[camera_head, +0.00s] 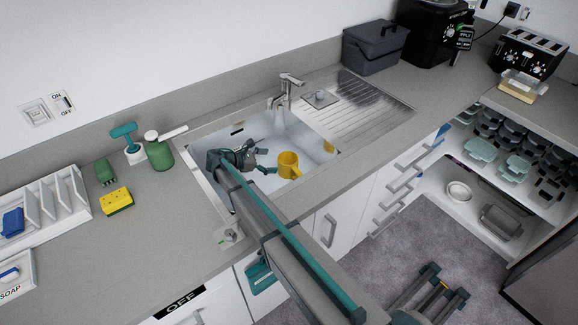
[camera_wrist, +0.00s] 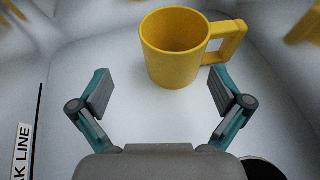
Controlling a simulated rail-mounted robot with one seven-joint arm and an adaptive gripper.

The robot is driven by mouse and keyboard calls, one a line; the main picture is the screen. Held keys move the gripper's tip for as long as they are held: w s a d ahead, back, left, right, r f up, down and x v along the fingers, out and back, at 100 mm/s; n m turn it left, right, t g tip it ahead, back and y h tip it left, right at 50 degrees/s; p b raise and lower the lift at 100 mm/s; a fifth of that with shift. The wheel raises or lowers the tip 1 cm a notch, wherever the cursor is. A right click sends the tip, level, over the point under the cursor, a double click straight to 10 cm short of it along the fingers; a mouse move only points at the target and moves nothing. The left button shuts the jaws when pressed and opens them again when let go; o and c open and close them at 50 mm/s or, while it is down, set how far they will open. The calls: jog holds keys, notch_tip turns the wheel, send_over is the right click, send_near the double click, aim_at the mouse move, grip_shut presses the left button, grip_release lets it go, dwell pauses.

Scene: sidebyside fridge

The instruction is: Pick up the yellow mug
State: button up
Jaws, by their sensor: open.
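The yellow mug (camera_head: 289,165) is in the sink (camera_head: 313,140) in the head view, to the right of my gripper (camera_head: 268,160). In the wrist view the mug (camera_wrist: 174,52) stands upright and empty just beyond my open gripper (camera_wrist: 160,88), with its handle to the upper right. The fingers are spread to the left and right of the mug's near side, with nothing held between them. Whether a finger touches the mug or its handle I cannot tell. My arm crosses the front rim of the sink and hides part of the basin.
The tap (camera_head: 287,88) stands behind the basin, and the ribbed drainer (camera_head: 365,100) is to its right. A green bottle (camera_head: 160,154), a yellow sponge (camera_head: 117,201) and a white rack (camera_head: 48,208) are on the left counter. The sink walls surround my gripper.

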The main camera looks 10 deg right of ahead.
aim_at(287, 167)
jog(key=shift+s+d+f+g+p, duration=0.1)
jog(key=shift+s+f+g+p, duration=0.25)
jog(key=shift+s+f, duration=0.3)
jog(key=shift+s+d+f, duration=0.1)
jog(key=shift+s+d, duration=0.05)
jog(key=shift+d, duration=0.1)
jog(key=shift+p+x, duration=2.15)
jog(key=shift+x, duration=1)
jog(key=shift+d+f, duration=0.2)
jog(key=shift+f, duration=0.1)
jog(key=c, duration=1.2)
